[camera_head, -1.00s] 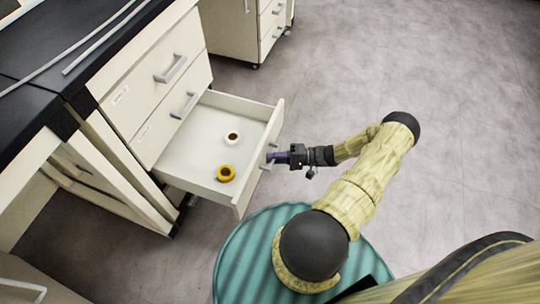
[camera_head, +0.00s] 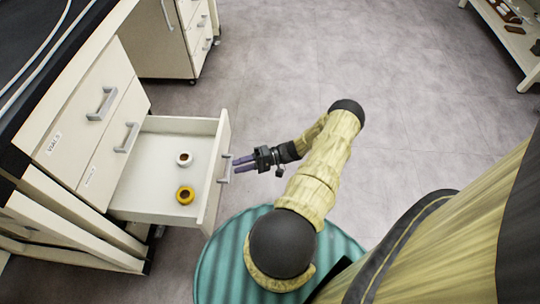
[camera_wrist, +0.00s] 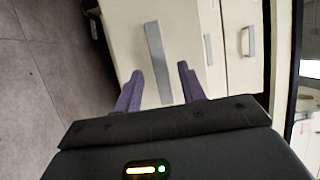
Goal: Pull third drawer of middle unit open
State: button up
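The third drawer (camera_head: 140,198) of the middle unit is pulled well out, below two shut drawers. Its bar handle (camera_head: 226,168) is on its front panel; in the wrist view the handle (camera_wrist: 158,60) lies ahead of and between my fingers. My gripper (camera_head: 237,164) is open and empty, its two purple fingers apart and just in front of the handle. The wrist view shows both fingers of my gripper (camera_wrist: 160,82) spread. Whether a finger touches the handle I cannot tell.
The shut upper drawer (camera_head: 85,105) and second drawer (camera_head: 118,150) have bar handles. Another drawer cabinet (camera_head: 160,42) stands at the back. A low shelf (camera_head: 510,32) with small items is at the far right. The grey floor between is clear.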

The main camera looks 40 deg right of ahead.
jog(key=p+v, duration=0.1)
jog(key=v, duration=1.2)
jog(key=w+a+r+n+g+h+p, duration=0.2)
jog(key=w+a+r+g+h, duration=0.25)
jog(key=a+r+g, duration=0.35)
jog(key=w+a+r+n+g+h+p, duration=0.1)
jog(key=w+a+r+g+h+p, duration=0.15)
jog(key=a+r+h, duration=0.6)
jog(key=s+a+r+n+t+h+p, duration=0.1)
jog(key=s+a+r+t, duration=0.1)
jog(key=a+r, duration=0.35)
jog(key=s+a+r+n+t+h, duration=0.1)
jog(key=s+a+r, duration=0.15)
jog(key=r, duration=0.55)
jog(key=s+a+r+t+h+p, duration=0.1)
jog(key=s+a+r+t, duration=0.1)
jog(key=a+r, duration=0.35)
jog(key=w+p+v, duration=0.3)
jog(key=p+v, duration=0.9)
jog(key=v, duration=0.1)
jog(key=w+r+p+v, duration=0.1)
jog(key=w+p+v, duration=0.2)
jog(key=p+v, duration=1)
jog(key=w+d+r+p+v, duration=0.1)
jog(key=w+p+v, duration=0.2)
jog(key=p+v, duration=1)
jog(key=shift+d+r, duration=0.1)
jog(key=shift+c, duration=0.4)
